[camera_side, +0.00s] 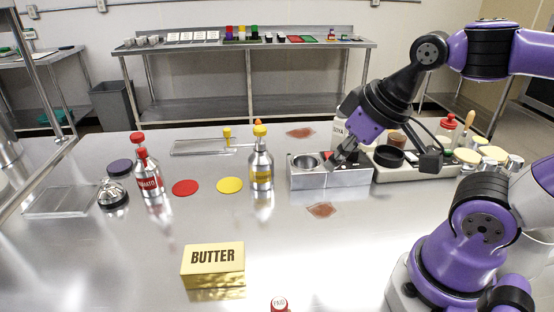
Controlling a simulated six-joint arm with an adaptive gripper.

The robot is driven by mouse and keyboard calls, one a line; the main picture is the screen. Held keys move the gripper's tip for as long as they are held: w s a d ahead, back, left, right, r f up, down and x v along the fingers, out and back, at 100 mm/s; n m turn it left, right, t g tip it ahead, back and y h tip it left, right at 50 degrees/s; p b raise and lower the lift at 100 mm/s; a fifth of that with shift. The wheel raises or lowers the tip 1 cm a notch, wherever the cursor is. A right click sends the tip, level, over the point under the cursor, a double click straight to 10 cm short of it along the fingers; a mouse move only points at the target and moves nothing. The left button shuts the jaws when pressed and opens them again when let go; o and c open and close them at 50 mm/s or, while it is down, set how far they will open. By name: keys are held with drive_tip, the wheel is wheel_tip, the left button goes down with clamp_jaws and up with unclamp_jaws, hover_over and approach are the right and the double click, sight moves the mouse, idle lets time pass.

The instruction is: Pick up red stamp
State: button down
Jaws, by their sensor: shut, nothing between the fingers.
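A small round red-sided piece with a pale top that seems to read "PAID" (279,304) stands at the bottom edge of the side view; it looks like the red stamp. Its lower part is cut off by the frame. My gripper (338,160) is far from it, farther back and to the right, pointing down over a metal caddy (300,182). Its fingers look shut and empty. I cannot tell whether the fingertips touch the caddy.
A gold butter block (212,266) lies left of the stamp. The table between stamp and caddy is mostly clear.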

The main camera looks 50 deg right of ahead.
drive_tip(key=c, duration=0.6)
unclamp_jaws()
drive_tip(key=n+g, duration=0.1)
drive_tip(key=g, duration=0.5)
hover_over(279, 303)
drive_tip(key=f, duration=0.8)
drive_tip(key=shift+w+d+f, duration=0.1)
drive_tip(key=shift+w+d, duration=0.15)
drive_tip(key=shift+s+a+f, duration=0.15)
drive_tip(key=shift+f, duration=1.4)
drive_tip(key=shift+s+a+f, duration=0.1)
drive_tip(key=shift+f, duration=1.4)
